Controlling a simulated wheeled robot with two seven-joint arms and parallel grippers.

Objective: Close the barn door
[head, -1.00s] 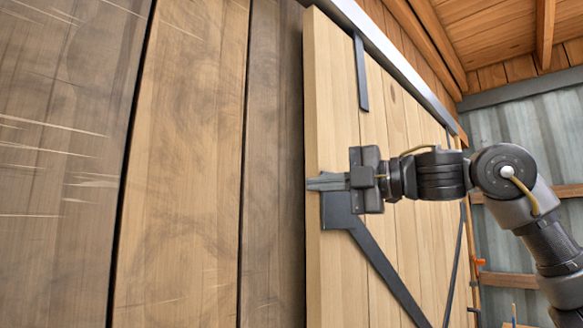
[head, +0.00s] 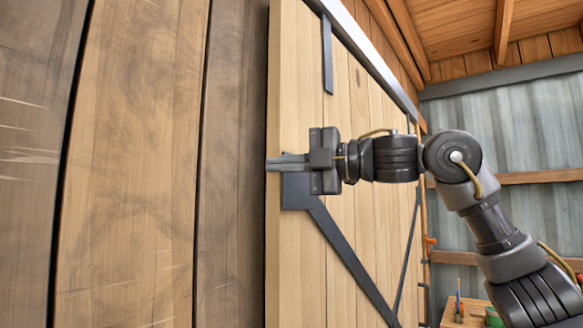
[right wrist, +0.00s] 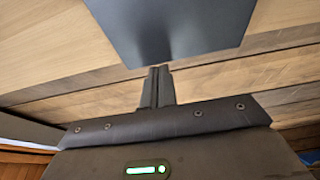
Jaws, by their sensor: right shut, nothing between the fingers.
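The barn door (head: 345,110) is a pale plank panel with dark metal straps and a diagonal brace. It hangs below a light metal rail (head: 375,55), in front of a weathered plank wall. My right gripper (head: 272,162) is shut and empty, its fingertips at the door's left edge, just above a dark corner plate (head: 297,190). In the right wrist view the shut fingers (right wrist: 158,72) point at the planks beside a dark metal plate (right wrist: 170,30). I cannot tell whether they press on the door edge. My left gripper is not in view.
The dark weathered plank wall (head: 130,180) fills the left side. A corrugated metal wall (head: 510,115) with wooden rails stands at the right. A small wooden surface with tools and a green item (head: 494,317) shows at the bottom right.

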